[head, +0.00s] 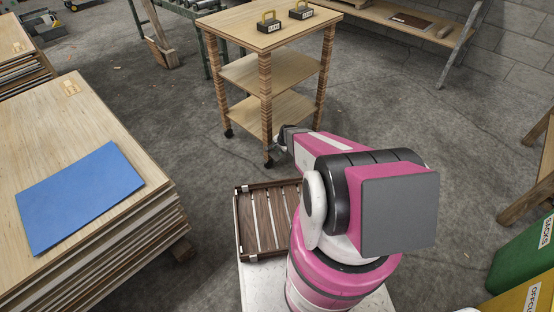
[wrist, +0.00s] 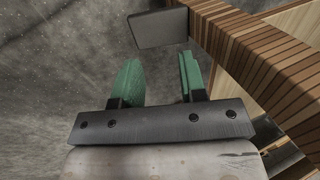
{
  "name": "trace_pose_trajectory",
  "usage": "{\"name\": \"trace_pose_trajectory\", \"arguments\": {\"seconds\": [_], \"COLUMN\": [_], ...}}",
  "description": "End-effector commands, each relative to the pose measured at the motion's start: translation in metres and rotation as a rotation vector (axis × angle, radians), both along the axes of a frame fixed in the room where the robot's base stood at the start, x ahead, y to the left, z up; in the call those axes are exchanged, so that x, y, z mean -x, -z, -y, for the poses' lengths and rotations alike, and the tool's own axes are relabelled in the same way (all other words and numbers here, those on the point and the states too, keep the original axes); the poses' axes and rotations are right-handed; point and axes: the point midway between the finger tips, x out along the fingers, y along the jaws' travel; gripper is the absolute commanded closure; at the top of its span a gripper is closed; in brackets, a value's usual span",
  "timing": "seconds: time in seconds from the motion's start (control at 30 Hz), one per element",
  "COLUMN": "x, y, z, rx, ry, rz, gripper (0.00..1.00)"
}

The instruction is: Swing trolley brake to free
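The trolley (head: 240,24) stands at the top centre of the head view, with three wooden shelves, striped laminated legs and black castors. In the wrist view a striped leg (wrist: 258,58) crosses the upper right. A dark grey flat plate (wrist: 160,28) sits beside this leg; it may be the brake, but its label or setting cannot be read. My gripper (wrist: 158,82) has two green fingers, apart, with nothing between them. The plate is beyond the fingertips, and I see no contact. In the head view my gripper (head: 283,140) is low by the trolley's near leg, and the brake cannot be made out there.
Two labelled blocks with yellow handles (head: 269,22) stand on the trolley top. A slatted wooden tray (head: 238,222) lies beside my arm. A veneer stack with a blue sheet (head: 80,195) is at left. Green (head: 522,262) and yellow bins are at lower right. Floor right of the trolley is clear.

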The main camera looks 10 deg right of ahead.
Motion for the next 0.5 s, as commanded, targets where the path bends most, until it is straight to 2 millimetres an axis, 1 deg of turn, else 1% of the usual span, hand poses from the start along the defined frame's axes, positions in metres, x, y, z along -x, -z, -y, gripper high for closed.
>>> {"name": "trace_pose_trajectory", "arguments": {"seconds": [0.1, 0.5], "x": [0.004, 0.013], "y": [-0.011, -0.042], "z": [0.002, 0.009], "rx": [0.000, 0.001], "ry": [0.000, 0.000], "rz": [0.001, 0.001], "gripper": [0.62, 0.62]}}
